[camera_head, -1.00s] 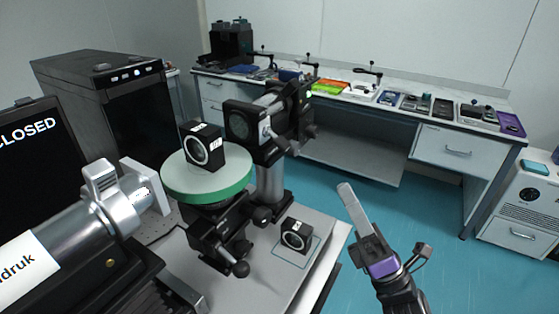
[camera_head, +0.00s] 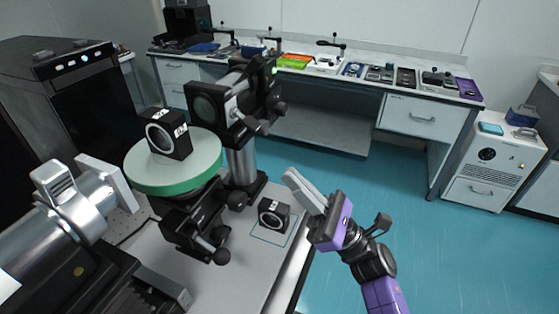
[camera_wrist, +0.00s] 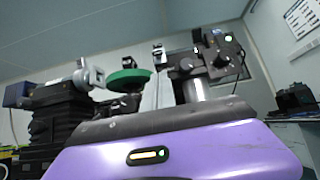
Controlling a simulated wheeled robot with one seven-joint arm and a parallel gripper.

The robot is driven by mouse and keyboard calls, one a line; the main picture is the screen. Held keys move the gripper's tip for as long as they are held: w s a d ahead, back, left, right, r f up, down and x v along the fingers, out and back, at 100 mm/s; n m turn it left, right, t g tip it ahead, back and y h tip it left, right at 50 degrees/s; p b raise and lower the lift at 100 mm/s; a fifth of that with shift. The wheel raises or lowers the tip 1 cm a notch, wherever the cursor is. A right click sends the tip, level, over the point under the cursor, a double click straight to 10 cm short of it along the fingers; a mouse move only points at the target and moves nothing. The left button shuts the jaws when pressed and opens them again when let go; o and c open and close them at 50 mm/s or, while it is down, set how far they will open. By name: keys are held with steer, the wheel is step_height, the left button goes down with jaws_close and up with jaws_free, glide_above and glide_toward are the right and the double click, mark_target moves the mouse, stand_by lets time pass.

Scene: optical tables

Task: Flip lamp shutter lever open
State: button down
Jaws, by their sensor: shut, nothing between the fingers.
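The silver lamp housing (camera_head: 65,225) lies at the left edge of the head view, partly cut off. A grey ridged lever-like piece (camera_head: 55,185) stands up on top of it, and a pale flat plate (camera_head: 108,182) sits at its front end. The lamp also shows small in the wrist view (camera_wrist: 88,76). My gripper (camera_head: 293,178) is shut and empty. It is over the right edge of the optical table, well to the right of the lamp and touching nothing.
A green-rimmed round stage (camera_head: 175,185) carries a black mounted optic (camera_head: 168,133). A black camera-like unit on a post (camera_head: 232,105) stands behind it. Another black optic (camera_head: 273,214) sits on the table near my gripper. A side bench (camera_head: 350,80) lines the wall; blue floor is clear between.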

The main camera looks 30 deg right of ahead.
mark_target(251, 124)
steer(key=p+x, duration=0.3)
steer(key=x, duration=0.6)
steer(key=shift+w+r, duration=0.1)
steer(key=shift+r, duration=0.05)
